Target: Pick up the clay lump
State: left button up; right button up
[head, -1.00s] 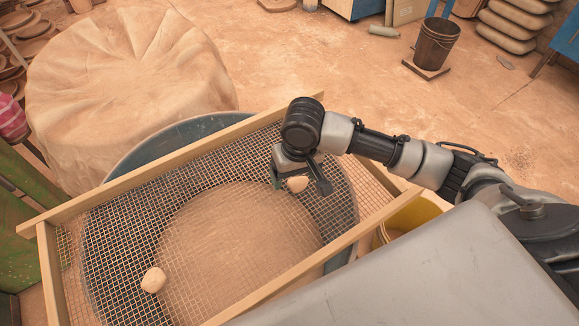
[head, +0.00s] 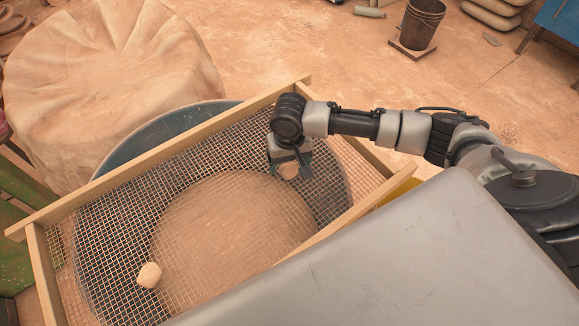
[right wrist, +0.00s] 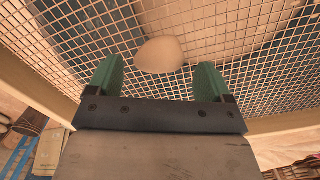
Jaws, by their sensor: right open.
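A pale clay lump (head: 288,170) lies on the wire mesh near the right end of the wooden-framed sieve (head: 150,172). My right gripper (head: 291,172) is open just over this lump, and its head partly hides it. In the right wrist view the lump (right wrist: 160,55) sits just beyond and between the two green fingertips (right wrist: 159,78), with gaps on both sides. A second pale lump (head: 149,275) lies on the mesh toward the left end. My left gripper is not in view.
The sieve rests across a round blue-grey tub (head: 185,120). A large cloth-covered mound (head: 110,80) stands behind at left. A yellow container (head: 403,188) shows at the right end.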

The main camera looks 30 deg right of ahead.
jog(key=shift+f, duration=0.75)
jog(key=c, duration=1)
jog(key=shift+r, duration=0.15)
